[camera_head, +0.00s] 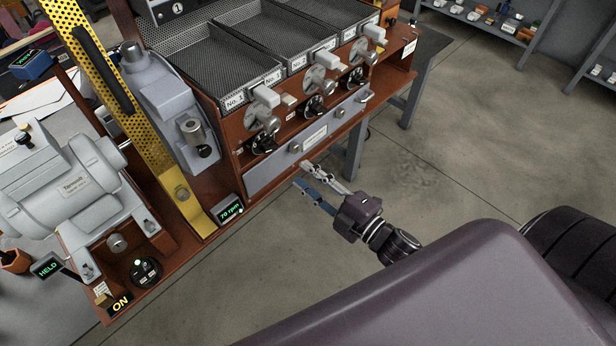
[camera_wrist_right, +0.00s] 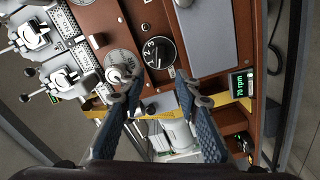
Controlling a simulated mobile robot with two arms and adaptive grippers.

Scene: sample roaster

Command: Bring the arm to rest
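My right gripper (camera_head: 303,175) is in front of the sample roaster (camera_head: 228,150), beside the grey front panel (camera_head: 268,172) below the row of knobs. Its two fingers are apart with nothing between them. In the right wrist view the fingers of the gripper (camera_wrist_right: 160,90) also stand apart and empty, with the roaster's face behind them. A small gap seems to lie between the fingertips and the panel; I cannot tell its exact size. My left gripper is not in view.
A "70 rpm" display (camera_head: 229,211) sits at the roaster's corner, also visible in the wrist view (camera_wrist_right: 241,86). Black dials (camera_head: 314,105) and levers line the front. A yellow perforated guard (camera_head: 120,105) rises at left. Open floor (camera_head: 470,150) lies to the right.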

